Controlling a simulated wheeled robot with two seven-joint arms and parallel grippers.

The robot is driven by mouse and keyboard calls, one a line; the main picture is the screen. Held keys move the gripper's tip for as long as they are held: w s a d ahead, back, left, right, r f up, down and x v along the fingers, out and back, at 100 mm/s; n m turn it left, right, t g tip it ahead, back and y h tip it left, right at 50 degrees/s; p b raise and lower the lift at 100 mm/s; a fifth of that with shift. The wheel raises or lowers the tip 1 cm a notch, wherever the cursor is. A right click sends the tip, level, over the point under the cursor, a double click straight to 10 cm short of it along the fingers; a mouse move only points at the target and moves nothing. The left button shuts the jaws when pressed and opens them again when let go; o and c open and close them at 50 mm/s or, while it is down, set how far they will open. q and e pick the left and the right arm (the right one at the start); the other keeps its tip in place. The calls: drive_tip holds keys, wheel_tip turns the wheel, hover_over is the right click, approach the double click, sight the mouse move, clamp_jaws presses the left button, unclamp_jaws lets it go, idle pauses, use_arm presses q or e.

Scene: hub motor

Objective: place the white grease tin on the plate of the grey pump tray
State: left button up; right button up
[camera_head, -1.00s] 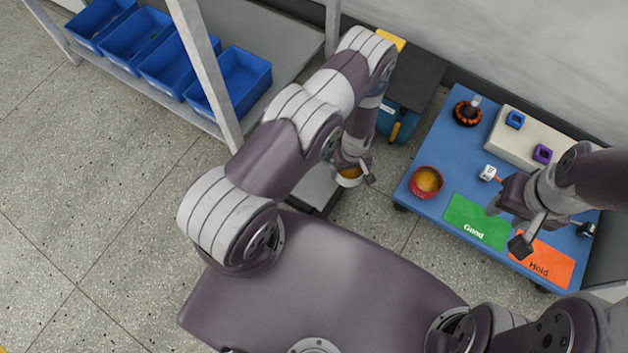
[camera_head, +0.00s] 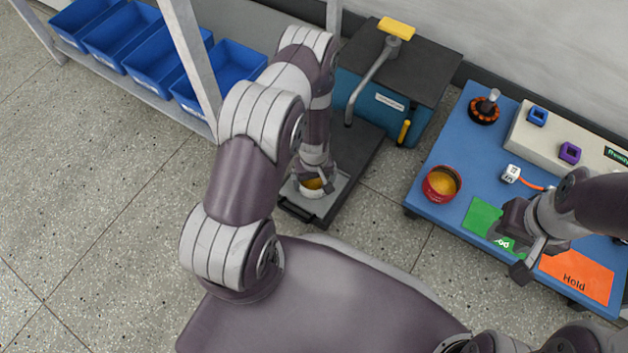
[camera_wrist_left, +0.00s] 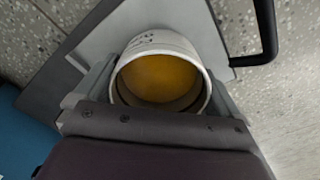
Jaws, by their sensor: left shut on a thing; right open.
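The white grease tin (camera_head: 311,191), open at the top with yellow-orange grease inside, is gripped by my left gripper (camera_head: 314,180). In the left wrist view the tin (camera_wrist_left: 160,82) sits upright between the two fingers. The light plate (camera_head: 322,208) of the grey pump tray is directly under the tin; it also shows in the wrist view (camera_wrist_left: 112,32). I cannot tell whether the tin's base touches the plate, as its underside is hidden. My right gripper (camera_head: 512,248) is open and empty over the blue table, near the green mat.
The teal pump unit (camera_head: 380,105) with a grey pipe and yellow handle stands behind the tray. The blue table (camera_head: 440,150) holds a red tin (camera_head: 441,183), green and orange mats, and small parts. Blue bins (camera_head: 220,78) sit on a shelf at upper left.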

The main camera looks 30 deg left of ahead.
use_arm(q)
drive_tip(key=shift+f, duration=0.15)
drive_tip(key=o, duration=0.7)
wheel_tip(320, 180, up, 12)
drive_tip(key=p, duration=0.8)
wheel_tip(320, 180, up, 12)
drive_tip(key=m, duration=0.3)
hover_over(314, 185)
drive_tip(key=w+d, duration=0.2)
drive_tip(key=s+d+r+m, duration=0.1)
drive_tip(key=s+r, duration=0.2)
drive_tip(key=r, duration=0.2)
drive_tip(key=s+d+r+m+t, duration=0.1)
drive_tip(key=s+r+m, duration=0.1)
drive_tip(key=s+r, duration=0.2)
drive_tip(key=s+d+r+m, duration=0.1)
drive_tip(key=s+r, duration=0.3)
drive_tip(key=r, duration=0.4)
drive_tip(key=shift+d+r+m, duration=0.15)
drive_tip(key=shift+r+m, duration=0.1)
drive_tip(key=shift+m, duration=0.35)
